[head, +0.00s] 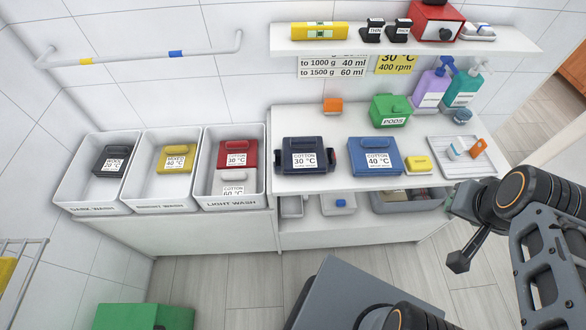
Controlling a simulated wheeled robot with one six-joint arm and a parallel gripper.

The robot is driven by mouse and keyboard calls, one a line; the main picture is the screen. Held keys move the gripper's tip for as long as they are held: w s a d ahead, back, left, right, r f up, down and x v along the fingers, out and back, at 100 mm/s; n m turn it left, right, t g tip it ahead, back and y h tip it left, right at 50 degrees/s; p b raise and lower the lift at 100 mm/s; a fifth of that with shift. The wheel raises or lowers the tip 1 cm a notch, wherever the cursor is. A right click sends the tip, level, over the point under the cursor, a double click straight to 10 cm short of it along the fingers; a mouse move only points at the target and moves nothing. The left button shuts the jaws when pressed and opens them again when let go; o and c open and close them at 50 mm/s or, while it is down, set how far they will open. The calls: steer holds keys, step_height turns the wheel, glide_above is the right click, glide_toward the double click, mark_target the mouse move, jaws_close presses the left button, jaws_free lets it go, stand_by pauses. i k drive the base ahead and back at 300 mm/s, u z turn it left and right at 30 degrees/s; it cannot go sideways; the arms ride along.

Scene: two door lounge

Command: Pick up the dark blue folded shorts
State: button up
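A dark navy folded item (291,146) with a white label reading COTTON 30 °C lies on the white counter (340,118), right of the light wash bin; it matches the dark blue shorts. It has a raised band on top and dark bits at both sides. A brighter blue folded item (374,147) with a COTTON 40 °C label lies to its right. My gripper (458,262) is at the right, in front of the counter and apart from both items. Its fingers are too small and dark to show whether they are open.
Three white bins (163,206) stand left of the navy item and hold labelled folded pieces. A green PODS box (391,110), yellow block (418,162) and tray (487,168) are to the right. A shelf (400,44) overhangs the back. The floor (240,290) in front is partly clear.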

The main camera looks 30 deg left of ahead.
mark_target(302, 156)
steer(key=u, duration=0.55)
steer(key=i, duration=0.35)
steer(key=u, duration=1)
steer(key=k, duration=1.3)
steer(key=u, duration=0.65)
steer(key=i, duration=0.5)
steer(key=u, duration=0.95)
steer(key=i, duration=0.8)
steer(key=z, duration=0.65)
steer(key=i, duration=0.7)
steer(key=z, duration=0.7)
